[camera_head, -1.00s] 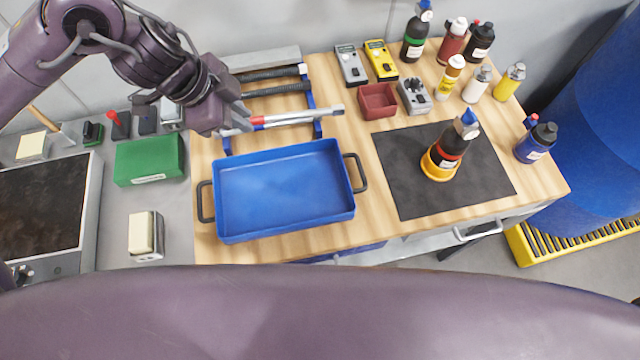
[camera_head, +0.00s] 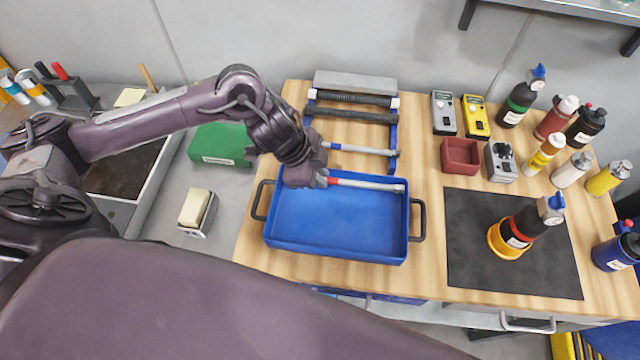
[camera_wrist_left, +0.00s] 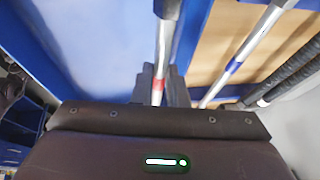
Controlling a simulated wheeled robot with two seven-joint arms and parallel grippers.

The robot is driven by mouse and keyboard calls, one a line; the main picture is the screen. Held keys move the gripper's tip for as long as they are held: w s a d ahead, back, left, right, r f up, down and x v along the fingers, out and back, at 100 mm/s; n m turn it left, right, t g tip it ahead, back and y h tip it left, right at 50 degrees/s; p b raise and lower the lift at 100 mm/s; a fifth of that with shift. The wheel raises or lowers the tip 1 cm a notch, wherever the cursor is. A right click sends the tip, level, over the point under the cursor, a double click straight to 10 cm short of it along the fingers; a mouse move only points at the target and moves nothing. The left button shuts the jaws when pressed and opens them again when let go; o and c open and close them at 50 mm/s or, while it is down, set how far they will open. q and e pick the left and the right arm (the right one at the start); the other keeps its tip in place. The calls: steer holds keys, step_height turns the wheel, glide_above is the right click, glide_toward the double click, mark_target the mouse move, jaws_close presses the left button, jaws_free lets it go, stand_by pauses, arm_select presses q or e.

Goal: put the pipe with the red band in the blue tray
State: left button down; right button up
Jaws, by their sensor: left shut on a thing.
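The pipe with the red band (camera_head: 368,185) is a light grey tube. My left gripper (camera_head: 325,179) is shut on it near its red-banded end. The pipe lies roughly level over the back part of the blue tray (camera_head: 340,249); I cannot tell how high above the tray floor it is. In the left wrist view the pipe (camera_wrist_left: 164,50) runs up from my gripper (camera_wrist_left: 160,88), with the tray floor (camera_wrist_left: 90,40) to its left. A second pipe with a blue band (camera_head: 365,149) lies on the rack behind the tray. My right gripper is not in view.
The blue rack (camera_head: 393,130) behind the tray also holds dark ribbed hoses (camera_head: 352,115). A red bin (camera_head: 460,156), meters and several bottles stand to the right. A black mat (camera_head: 480,265) carries a bottle in a yellow ring (camera_head: 507,238). A green box (camera_head: 220,145) is left.

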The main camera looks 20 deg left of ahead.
mark_target(326, 193)
arm_select(q)
steer(key=shift+f, duration=2.25)
steer(key=shift+f, duration=0.15)
steer(key=c, duration=1.4)
jaws_free()
steer(key=shift+c, duration=0.2)
steer(key=v, duration=1.2)
steer(key=shift+b, duration=0.45)
steer(key=shift+s, duration=0.1)
steer(key=shift+s, duration=0.1)
